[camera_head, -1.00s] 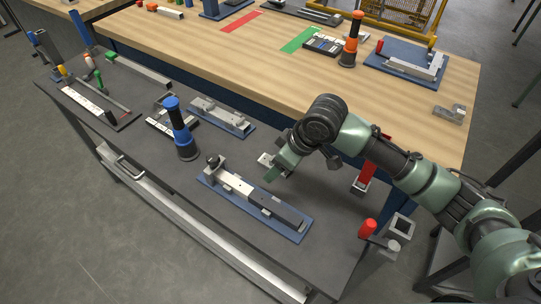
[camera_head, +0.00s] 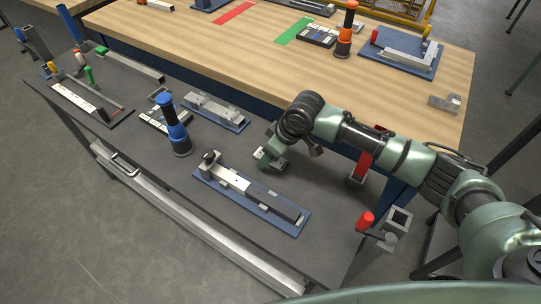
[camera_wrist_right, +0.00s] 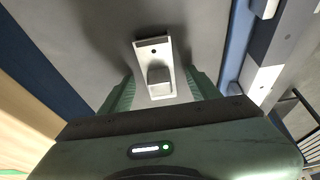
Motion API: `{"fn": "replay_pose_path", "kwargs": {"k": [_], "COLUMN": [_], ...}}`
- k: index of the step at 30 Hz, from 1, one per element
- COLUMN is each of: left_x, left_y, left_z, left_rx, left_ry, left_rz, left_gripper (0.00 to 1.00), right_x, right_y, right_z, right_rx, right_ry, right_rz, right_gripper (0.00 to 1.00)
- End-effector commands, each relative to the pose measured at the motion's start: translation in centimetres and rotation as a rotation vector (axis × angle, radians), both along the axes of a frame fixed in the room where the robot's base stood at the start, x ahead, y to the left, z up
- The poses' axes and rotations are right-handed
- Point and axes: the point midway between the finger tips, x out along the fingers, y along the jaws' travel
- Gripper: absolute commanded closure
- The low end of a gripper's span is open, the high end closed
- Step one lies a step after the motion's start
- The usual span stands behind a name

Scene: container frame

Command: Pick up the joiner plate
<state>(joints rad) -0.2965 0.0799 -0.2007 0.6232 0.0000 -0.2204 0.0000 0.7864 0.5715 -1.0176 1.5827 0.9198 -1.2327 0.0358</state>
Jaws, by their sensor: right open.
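The joiner plate (camera_wrist_right: 154,50) is a small pale metal plate with a dark hole and a raised block. In the right wrist view it lies on the dark grey bench top, with its near part between the two green fingers of my right gripper (camera_wrist_right: 161,82). The fingers are open, one on each side, with gaps beside the plate. In the head view my right gripper (camera_head: 268,160) is low over the bench, behind the blue-based fixture, and mostly hides the plate. My left gripper is not in view.
A blue-based fixture (camera_head: 207,182) with a long metal bar stands just in front of the gripper. Another blue-based fixture (camera_head: 216,112) and a blue-black cylindrical tool (camera_head: 173,126) are to the left. A red-handled clamp (camera_head: 361,167) stands to the right. A wooden table (camera_head: 220,55) lies behind.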

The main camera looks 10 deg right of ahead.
Motion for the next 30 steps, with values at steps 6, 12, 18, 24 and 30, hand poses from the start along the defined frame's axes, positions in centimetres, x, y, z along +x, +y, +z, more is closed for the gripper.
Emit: {"fn": "replay_pose_path", "kwargs": {"k": [6,12,18,24,30], "left_x": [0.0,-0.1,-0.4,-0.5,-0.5], "left_y": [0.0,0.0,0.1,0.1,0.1], "left_z": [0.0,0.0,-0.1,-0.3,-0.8], "left_rx": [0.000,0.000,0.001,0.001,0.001], "left_ry": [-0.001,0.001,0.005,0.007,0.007], "left_rz": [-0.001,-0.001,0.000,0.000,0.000], "left_gripper": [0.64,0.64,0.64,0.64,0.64], "right_x": [0.0,0.0,0.0,0.1,0.1], "right_y": [0.0,0.0,0.0,0.0,0.1], "right_z": [0.0,0.1,0.2,1.5,5.2], "right_rx": [0.000,0.001,0.001,0.002,0.002], "right_ry": [0.000,-0.001,-0.001,-0.002,-0.006], "right_rz": [0.000,0.000,0.000,0.001,0.001], "right_gripper": [0.72,1.00,1.00,1.00,1.00]}}
